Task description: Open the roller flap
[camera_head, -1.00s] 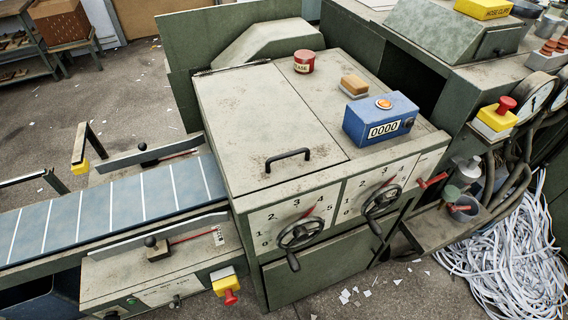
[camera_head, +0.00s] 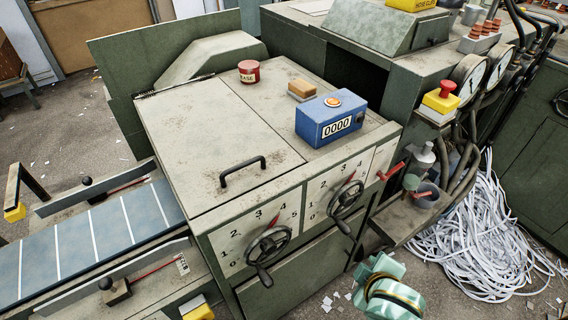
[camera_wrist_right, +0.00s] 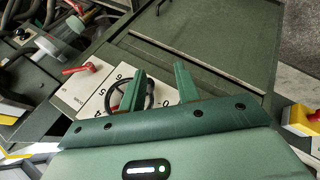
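The roller flap appears to be the grey-green lid (camera_head: 205,130) on top of the machine, lying flat and closed in the head view. It has a hinge strip along its back edge and a black bar handle (camera_head: 243,172) near its front edge. My right arm (camera_head: 385,290) shows at the bottom of the head view, in front of the machine and apart from the handle. In the right wrist view my right gripper (camera_wrist_right: 159,82) has its two green fingers apart with nothing between them. My left gripper is not in view.
A blue counter box (camera_head: 330,118), a sponge-topped brush (camera_head: 301,90) and a red tin (camera_head: 249,71) stand beside the lid. Two handwheels, one of them here (camera_head: 268,247), jut from the front. Paper strips (camera_head: 475,225) heap on the floor at right.

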